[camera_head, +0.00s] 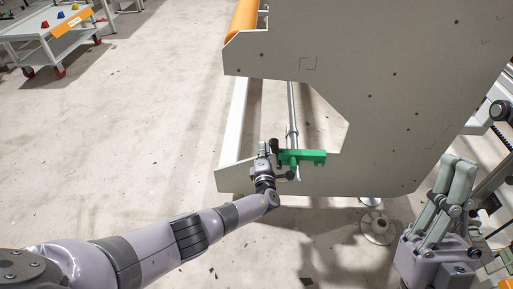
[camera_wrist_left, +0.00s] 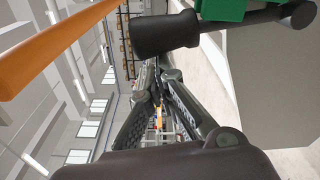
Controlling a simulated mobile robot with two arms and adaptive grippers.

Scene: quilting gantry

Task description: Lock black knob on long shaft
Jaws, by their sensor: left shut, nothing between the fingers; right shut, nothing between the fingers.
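A green bracket (camera_head: 308,158) sits on the lower edge of the grey gantry plate, at the end of a long metal shaft (camera_head: 291,110). A black knob (camera_head: 274,146) stands at the bracket's left side. In the left wrist view the knob (camera_wrist_left: 165,35) is large at the top, beside the green part (camera_wrist_left: 222,8). My left gripper (camera_head: 263,147) is shut and empty, just left of the knob; its fingers (camera_wrist_left: 155,75) show below the knob in the wrist view. I cannot tell whether they touch it. My right gripper (camera_head: 460,165) is shut and empty at the right, away from the knob.
The large grey plate (camera_head: 400,90) fills the upper right. An orange roller (camera_head: 243,30) and a white rail (camera_head: 235,120) lie left of it. A wheeled cart (camera_head: 60,40) stands far at the upper left. The floor at left is mostly clear.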

